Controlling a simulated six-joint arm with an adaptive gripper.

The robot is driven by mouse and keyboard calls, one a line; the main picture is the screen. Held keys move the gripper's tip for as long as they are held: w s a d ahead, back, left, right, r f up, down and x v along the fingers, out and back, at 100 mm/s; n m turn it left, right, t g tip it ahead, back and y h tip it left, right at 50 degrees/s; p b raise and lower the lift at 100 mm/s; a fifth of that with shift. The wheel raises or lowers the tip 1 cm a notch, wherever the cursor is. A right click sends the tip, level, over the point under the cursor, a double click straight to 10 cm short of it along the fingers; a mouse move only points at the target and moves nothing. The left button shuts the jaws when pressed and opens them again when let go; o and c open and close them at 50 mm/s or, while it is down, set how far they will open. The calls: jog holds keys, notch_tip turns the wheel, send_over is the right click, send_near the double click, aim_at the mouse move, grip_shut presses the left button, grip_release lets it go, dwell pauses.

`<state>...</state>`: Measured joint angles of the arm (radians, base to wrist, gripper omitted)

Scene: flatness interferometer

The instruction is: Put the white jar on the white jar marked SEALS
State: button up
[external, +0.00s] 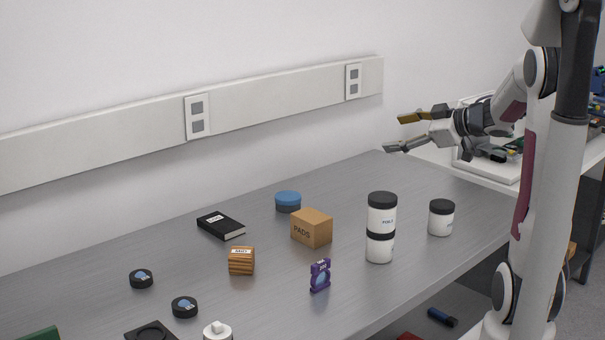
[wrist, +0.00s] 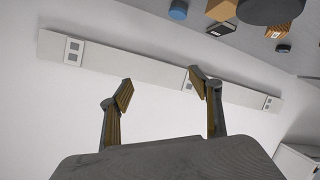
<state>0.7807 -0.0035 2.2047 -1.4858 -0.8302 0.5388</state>
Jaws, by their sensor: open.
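Two white jars with black lids stand stacked on the grey table: an upper jar (external: 381,218) with a small dark label I cannot read surely, and a lower jar (external: 379,248) under it. A third white jar (external: 440,221) with a black lid stands alone to their right; no marking on it is readable. My gripper (external: 398,133) is open and empty, held well above the table's back right part, apart from every jar. In the wrist view my gripper (wrist: 162,84) points at the wall, its fingers wide apart. A dark round lid (wrist: 270,9) shows at the top edge there.
A PADS box (external: 312,229), a blue round tin (external: 288,201), a black book (external: 221,226), a wooden block (external: 241,260) and a purple item (external: 320,275) lie left of the stack. Black round discs (external: 141,279) lie farther left. A wall rail (external: 270,104) runs behind the table.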

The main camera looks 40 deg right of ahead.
jog(key=s+a+r+m+g+h, duration=0.2)
jog(key=s+r+m+h, duration=0.2)
jog(key=s+m+h, duration=0.25)
jog(key=s+a+f+g+y, duration=0.2)
jog(key=s+a+f, duration=0.4)
jog(key=s+a, duration=0.3)
jog(key=s+a+f+g+y, duration=0.2)
jog(key=s+a+f+g, duration=0.2)
jog(key=s+a, duration=0.5)
jog(key=shift+s+a+f+y, duration=0.2)
jog(key=shift+s+f+y, duration=0.15)
jog(key=shift+s+f, duration=0.45)
